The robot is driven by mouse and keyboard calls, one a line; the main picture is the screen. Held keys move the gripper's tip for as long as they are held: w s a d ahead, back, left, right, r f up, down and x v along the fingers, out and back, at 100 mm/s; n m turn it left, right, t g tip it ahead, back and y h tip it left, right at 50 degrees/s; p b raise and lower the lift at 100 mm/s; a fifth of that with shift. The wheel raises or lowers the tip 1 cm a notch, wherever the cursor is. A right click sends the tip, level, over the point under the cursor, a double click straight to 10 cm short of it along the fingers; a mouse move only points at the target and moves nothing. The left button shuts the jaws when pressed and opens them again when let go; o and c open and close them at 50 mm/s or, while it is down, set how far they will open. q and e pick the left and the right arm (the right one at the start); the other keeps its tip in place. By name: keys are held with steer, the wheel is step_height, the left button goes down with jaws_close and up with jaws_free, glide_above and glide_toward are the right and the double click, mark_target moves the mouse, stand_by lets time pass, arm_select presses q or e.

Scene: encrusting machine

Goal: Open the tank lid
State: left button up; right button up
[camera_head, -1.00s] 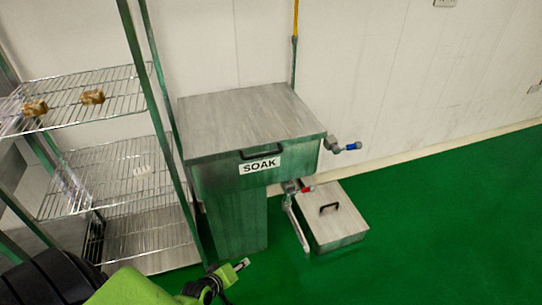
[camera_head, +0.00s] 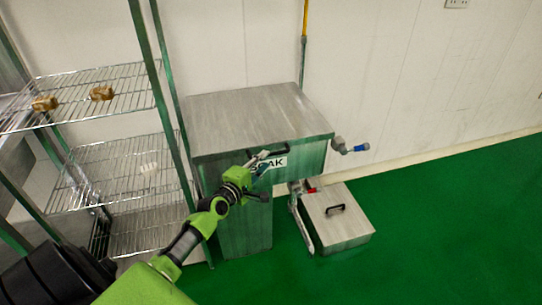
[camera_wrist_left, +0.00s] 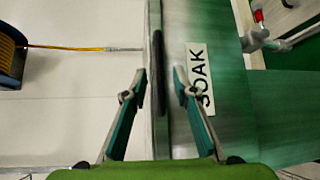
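The soak tank (camera_head: 243,220) is a steel box with a SOAK label (camera_head: 281,163) on its front. Its flat lid (camera_head: 255,115) lies shut on top. A black bar handle (camera_head: 283,146) is on the lid's front edge. My left gripper (camera_head: 265,160) is in front of the tank, just at the handle, and covers part of the label. In the left wrist view the handle (camera_wrist_left: 158,75) runs upright between the two open fingertips (camera_wrist_left: 160,80). I cannot tell whether a finger touches it. My right gripper is not in view.
A wire shelf rack (camera_head: 115,150) with brown pieces stands close on the left. A blue-handled valve (camera_head: 360,148) juts from the tank's right side. A low steel box (camera_head: 340,222) with its own handle sits at the right. Green floor at the right is clear.

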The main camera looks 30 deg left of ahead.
mark_target(271, 154)
arm_select(q)
steer(key=w, duration=0.3)
steer(key=w+b, duration=0.1)
steer(key=w, duration=0.1)
steer(key=shift+w+a+f, duration=0.25)
steer(key=shift+w+f, duration=0.05)
steer(key=shift+f, duration=0.1)
jaws_close()
